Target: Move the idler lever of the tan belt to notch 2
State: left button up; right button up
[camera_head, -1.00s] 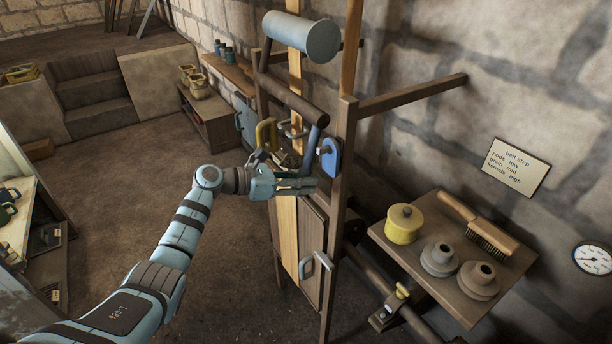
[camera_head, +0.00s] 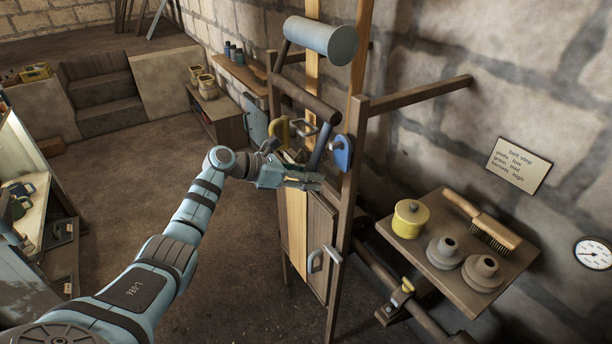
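The tan belt (camera_head: 297,232) is a pale vertical strip on the wooden drive frame. It runs up past the grey-blue roller (camera_head: 320,40). A slanted blue-grey bar (camera_head: 318,146) stands beside a blue plate (camera_head: 342,153) at mid-height, and a yellow handle (camera_head: 278,131) is to their left. I cannot tell which of these is the idler lever, and no notch marks are readable. My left gripper (camera_head: 310,181) is in front of the frame, just below the bar's lower end. Its fingers hide what lies behind, and contact or grip is unclear. My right gripper is not in view.
A wooden shelf (camera_head: 462,290) at right holds a yellow pot (camera_head: 410,219), two grey stepped pulleys and a brush (camera_head: 482,222). A wall sign (camera_head: 519,165) hangs at right. Floor at left is open.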

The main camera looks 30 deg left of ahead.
pick_arm(q)
jog(key=v, duration=1.1)
jog(key=shift+s+a, duration=0.25)
jog(key=shift+s, duration=0.05)
jog(key=shift+r, duration=0.1)
